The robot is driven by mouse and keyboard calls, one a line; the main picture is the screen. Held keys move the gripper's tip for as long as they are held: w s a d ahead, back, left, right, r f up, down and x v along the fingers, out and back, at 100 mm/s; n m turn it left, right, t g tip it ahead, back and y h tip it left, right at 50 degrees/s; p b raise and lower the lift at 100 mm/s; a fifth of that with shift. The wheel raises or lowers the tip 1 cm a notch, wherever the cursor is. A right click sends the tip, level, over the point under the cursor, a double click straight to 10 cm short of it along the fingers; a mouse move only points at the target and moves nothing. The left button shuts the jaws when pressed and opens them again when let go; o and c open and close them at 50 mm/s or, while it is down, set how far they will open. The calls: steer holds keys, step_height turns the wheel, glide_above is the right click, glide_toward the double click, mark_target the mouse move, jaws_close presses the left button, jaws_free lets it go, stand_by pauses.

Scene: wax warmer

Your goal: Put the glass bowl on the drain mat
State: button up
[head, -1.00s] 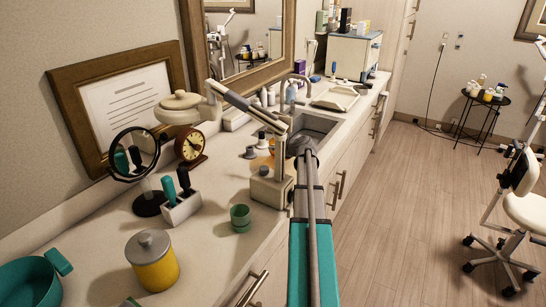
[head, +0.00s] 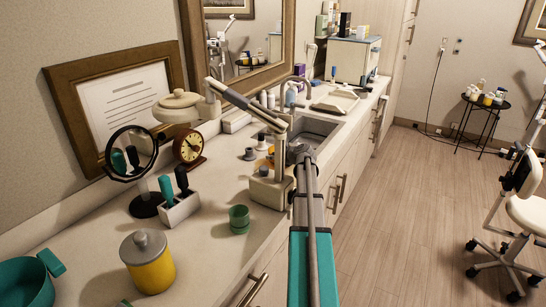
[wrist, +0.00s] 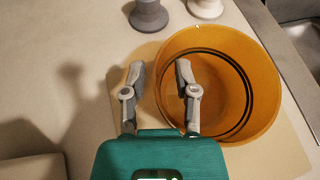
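The amber glass bowl (wrist: 262,75) stands upright on a flat tan board or sheet (wrist: 285,157) in the wrist view. My gripper (wrist: 159,78) is open over its left wall. One finger is outside the bowl on the left, the other over its inside; I cannot tell whether either touches the glass. In the head view only a bit of amber (head: 270,150) shows beside the lamp post, and my gripper is hidden there. I cannot surely make out the drain mat; a pale tray-like item (head: 336,102) lies beyond the sink.
A lamp (head: 271,188) with a jointed arm stands close to my arm. The sink (head: 318,128) is right of the bowl. Small grey (wrist: 149,14) and white (wrist: 205,6) pots stand just behind the bowl. A green cup (head: 239,217) stands nearer.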

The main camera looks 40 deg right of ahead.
steer(key=shift+s+r, duration=0.1)
stand_by(0.3)
steer(key=p+v, duration=0.5)
steer(key=v, duration=0.6)
steer(key=shift+s, duration=0.4)
steer(key=shift+s, duration=0.1)
